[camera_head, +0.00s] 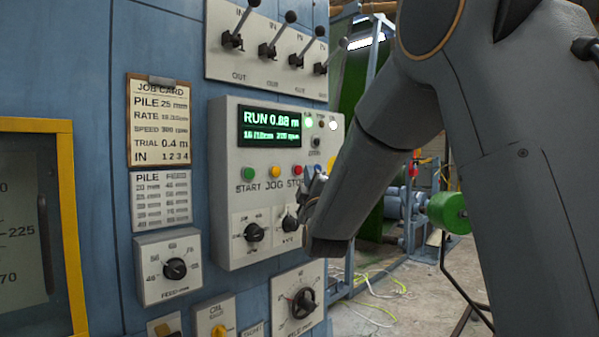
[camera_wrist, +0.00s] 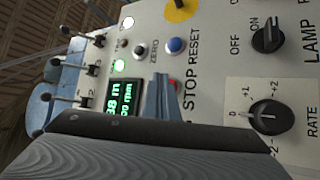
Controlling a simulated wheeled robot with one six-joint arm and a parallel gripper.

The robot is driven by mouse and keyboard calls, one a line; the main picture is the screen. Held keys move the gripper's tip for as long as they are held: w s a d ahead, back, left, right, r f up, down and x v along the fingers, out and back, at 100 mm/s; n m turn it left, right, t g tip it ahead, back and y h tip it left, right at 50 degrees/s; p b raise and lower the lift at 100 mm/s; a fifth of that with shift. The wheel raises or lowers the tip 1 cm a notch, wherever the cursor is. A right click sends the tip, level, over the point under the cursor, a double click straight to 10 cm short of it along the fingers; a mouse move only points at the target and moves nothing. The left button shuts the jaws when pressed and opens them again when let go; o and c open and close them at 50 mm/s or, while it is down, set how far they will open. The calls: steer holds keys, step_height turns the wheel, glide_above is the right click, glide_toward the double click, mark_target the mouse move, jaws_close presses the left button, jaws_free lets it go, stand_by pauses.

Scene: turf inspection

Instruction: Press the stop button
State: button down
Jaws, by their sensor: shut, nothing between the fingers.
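The red stop button (camera_head: 297,171) is on the grey control panel, right of the yellow jog button (camera_head: 274,172) and green start button (camera_head: 249,173). In the wrist view the red button (camera_wrist: 174,86) shows only in part, beside the STOP label and behind my fingers. My gripper (camera_head: 312,182) is shut and empty, just right of and below the button in the head view. In the wrist view its closed fingertips (camera_wrist: 160,77) overlap the button's edge. I cannot tell whether they touch it. The green display (camera_head: 270,128) reads RUN 0.88 m.
Rotary knobs (camera_head: 254,232) sit below the button row. Levers (camera_head: 268,47) stick out above the display. A job card (camera_head: 160,121) hangs at the left.

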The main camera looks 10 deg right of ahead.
steer(key=shift+w+a, duration=0.1)
stand_by(0.6)
steer(key=shift+w+a+b, duration=0.2)
steer(key=shift+w+b, duration=0.05)
steer(key=shift+b, duration=0.05)
steer(key=shift+w+a, duration=0.3)
steer(key=shift+w, duration=0.1)
stand_by(0.8)
steer(key=shift+s+d, duration=0.15)
stand_by(0.3)
steer(key=shift+s+d+b, duration=0.3)
steer(key=shift+s+d, duration=0.1)
steer(key=shift+s, duration=0.2)
steer(key=s+d, duration=0.1)
steer(key=s, duration=0.1)
steer(key=s+d, duration=0.2)
stand_by(0.4)
stand_by(0.6)
